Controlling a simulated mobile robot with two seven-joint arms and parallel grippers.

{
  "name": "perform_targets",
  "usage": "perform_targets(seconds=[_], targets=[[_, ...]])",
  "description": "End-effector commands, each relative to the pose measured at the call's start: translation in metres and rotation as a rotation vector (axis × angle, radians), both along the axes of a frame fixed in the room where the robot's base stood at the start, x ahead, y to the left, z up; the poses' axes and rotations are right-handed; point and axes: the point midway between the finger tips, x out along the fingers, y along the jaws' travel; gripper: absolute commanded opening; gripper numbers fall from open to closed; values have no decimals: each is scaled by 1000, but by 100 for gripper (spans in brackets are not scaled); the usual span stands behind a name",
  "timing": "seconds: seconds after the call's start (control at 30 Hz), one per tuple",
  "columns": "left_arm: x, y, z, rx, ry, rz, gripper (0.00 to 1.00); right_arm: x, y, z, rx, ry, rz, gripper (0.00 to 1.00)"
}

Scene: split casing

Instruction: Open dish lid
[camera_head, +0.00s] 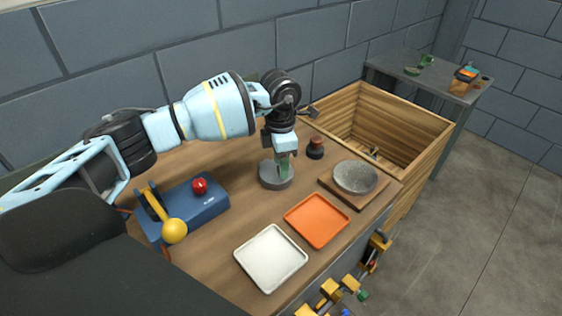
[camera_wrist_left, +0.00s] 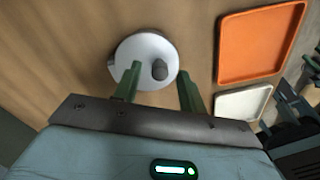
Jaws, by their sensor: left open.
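A round grey dish with its lid (camera_head: 270,182) stands on the wooden bench below my left gripper. In the left wrist view the lid (camera_wrist_left: 145,52) is a pale disc with a dark knob (camera_wrist_left: 160,70). My left gripper (camera_head: 284,163) points down over it, with its green fingers open. In the left wrist view the gripper (camera_wrist_left: 158,73) has one finger on each side of the knob. I cannot tell whether either finger touches the knob. In the head view the fingers partly hide the lid and knob. My right gripper is not in view.
An orange tray (camera_head: 317,220) and white tray (camera_head: 270,259) lie nearer the front edge. A grey stone disc (camera_head: 355,177) on a board and a dark brown knobbed object (camera_head: 315,148) stand to the right. A blue box (camera_head: 203,209) with red button stands left; a wooden bin (camera_head: 424,124) stands beyond.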

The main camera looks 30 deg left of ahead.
Motion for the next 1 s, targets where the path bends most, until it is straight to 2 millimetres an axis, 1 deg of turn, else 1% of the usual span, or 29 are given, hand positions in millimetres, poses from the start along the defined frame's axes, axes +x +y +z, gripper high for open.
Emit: perform_targets(seconds=[0.1,0.33,0.37,0.67,1.0], targets=[[0,0,-4,1,-1,0,41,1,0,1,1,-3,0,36],[0,0,-5,1,-1,0,41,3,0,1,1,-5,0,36],[0,0,-5,1,-1,0,40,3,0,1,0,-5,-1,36],[0,0,-5,0,0,-1,1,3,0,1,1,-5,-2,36],[0,0,-5,-7,3,0,0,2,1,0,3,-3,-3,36]])
